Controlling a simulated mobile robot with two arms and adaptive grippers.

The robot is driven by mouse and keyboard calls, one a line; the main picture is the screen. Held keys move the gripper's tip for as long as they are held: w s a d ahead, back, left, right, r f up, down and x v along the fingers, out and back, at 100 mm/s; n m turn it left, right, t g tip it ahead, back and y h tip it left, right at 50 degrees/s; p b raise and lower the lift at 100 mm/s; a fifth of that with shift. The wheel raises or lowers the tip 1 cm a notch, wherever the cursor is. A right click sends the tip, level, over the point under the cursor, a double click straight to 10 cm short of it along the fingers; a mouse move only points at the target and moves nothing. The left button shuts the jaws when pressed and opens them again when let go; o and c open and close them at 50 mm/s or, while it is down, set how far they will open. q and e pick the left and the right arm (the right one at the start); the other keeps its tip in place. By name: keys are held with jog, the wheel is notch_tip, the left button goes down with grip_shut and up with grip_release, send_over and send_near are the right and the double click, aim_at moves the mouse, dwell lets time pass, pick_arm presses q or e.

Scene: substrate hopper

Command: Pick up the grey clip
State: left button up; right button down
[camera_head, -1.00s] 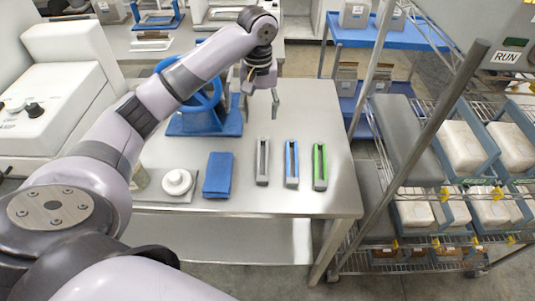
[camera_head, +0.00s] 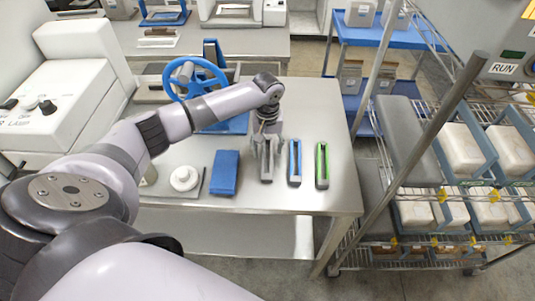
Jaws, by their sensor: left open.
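The grey clip (camera_head: 266,172) lies on the steel table, the leftmost of three long clips in a row. Its upper end is partly hidden by my left gripper (camera_head: 264,154). The left gripper points down at the clip's far end with its fingers apart, one to either side of it as seen from here. I cannot tell whether the fingers touch the clip. A blue clip (camera_head: 294,163) and a green clip (camera_head: 322,165) lie to its right. My right gripper is not in view.
A blue handwheel device (camera_head: 196,78) stands behind my arm. A wire rack (camera_head: 395,185) is at the right. The table (camera_head: 335,197) is bare right of the green clip.

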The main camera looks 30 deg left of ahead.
pick_arm(q)
jog(key=shift+f, duration=0.2)
jog(key=shift+c, duration=0.5)
jog(key=c, duration=1.1)
